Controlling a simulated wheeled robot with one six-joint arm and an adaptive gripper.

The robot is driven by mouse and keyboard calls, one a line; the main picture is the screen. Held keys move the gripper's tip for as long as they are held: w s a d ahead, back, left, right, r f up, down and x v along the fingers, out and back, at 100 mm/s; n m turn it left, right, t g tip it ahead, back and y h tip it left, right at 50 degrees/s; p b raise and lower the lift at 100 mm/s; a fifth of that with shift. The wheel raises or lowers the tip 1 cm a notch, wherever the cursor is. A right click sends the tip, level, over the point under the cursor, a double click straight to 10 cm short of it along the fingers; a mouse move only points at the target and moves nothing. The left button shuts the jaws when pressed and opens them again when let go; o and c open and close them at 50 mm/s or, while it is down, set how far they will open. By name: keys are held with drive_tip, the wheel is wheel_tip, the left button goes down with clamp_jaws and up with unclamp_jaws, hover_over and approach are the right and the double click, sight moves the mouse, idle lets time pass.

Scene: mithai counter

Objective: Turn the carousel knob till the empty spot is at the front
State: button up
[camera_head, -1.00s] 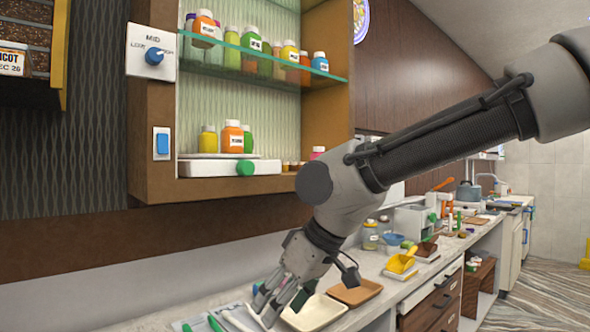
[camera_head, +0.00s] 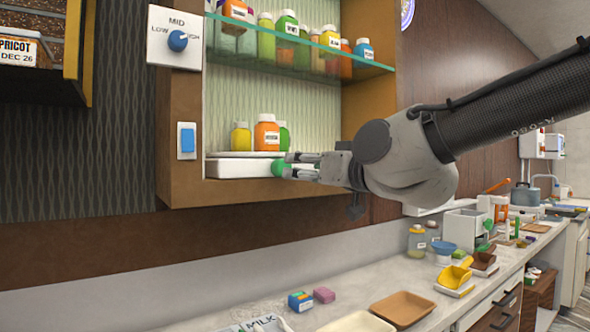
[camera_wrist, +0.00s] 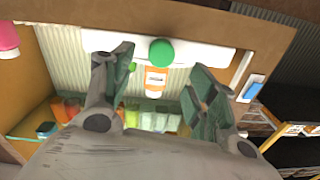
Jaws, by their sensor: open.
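The carousel is a low white unit (camera_head: 236,168) on the cabinet's bottom shelf. A yellow bottle (camera_head: 240,138), an orange bottle (camera_head: 266,134) and a green bottle (camera_head: 284,136) stand on it. Its round green knob (camera_head: 279,168) sticks out at the front; it also shows in the wrist view (camera_wrist: 161,52). My gripper (camera_head: 290,166) is open, level with the knob and pointing at it from the right in the head view. In the wrist view the knob appears between the spread fingers (camera_wrist: 160,64). I cannot tell whether they touch it. My gripper hides the shelf's right part.
A glass shelf (camera_head: 300,60) with several bottles is above. A dial panel (camera_head: 174,38) and a blue switch (camera_head: 187,140) are on the cabinet's left side. Below, the counter (camera_head: 230,292) holds a tan tray (camera_head: 402,308) and small boxes (camera_head: 300,301).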

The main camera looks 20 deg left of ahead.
sight(281, 168)
drive_tip(key=x, duration=0.7)
drive_tip(key=shift+a, duration=0.1)
drive_tip(key=c, duration=1.1)
drive_tip(key=shift+o, duration=0.2)
